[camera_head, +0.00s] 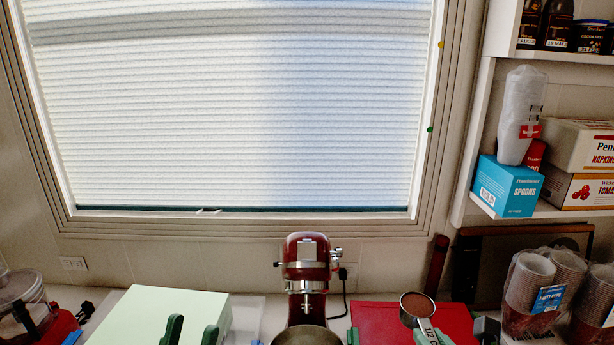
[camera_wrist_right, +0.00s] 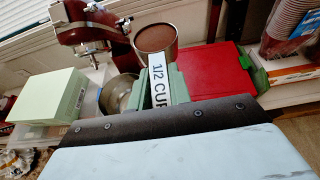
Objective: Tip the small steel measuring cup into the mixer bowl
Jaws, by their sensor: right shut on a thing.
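The small steel measuring cup (camera_head: 417,305) is full of brown powder and is held roughly level to the right of the mixer. It also shows in the right wrist view (camera_wrist_right: 156,42), with its "1/2 CUP" handle toward me. My right gripper (camera_head: 433,336) is shut on that handle. The steel mixer bowl (camera_head: 306,337) sits below the red mixer (camera_head: 306,265), cut off by the lower edge; in the right wrist view the bowl (camera_wrist_right: 118,97) is partly hidden behind my gripper. My left gripper (camera_head: 191,333) is open, its fingers apart, in front of the pale green box.
The pale green box (camera_head: 158,312) stands left of the mixer. A red board (camera_head: 375,317) with green corners lies on the right. Stacked cups (camera_head: 528,292) stand further right. A food processor (camera_head: 22,303) is at far left. A shelf (camera_head: 545,211) overhangs the right side.

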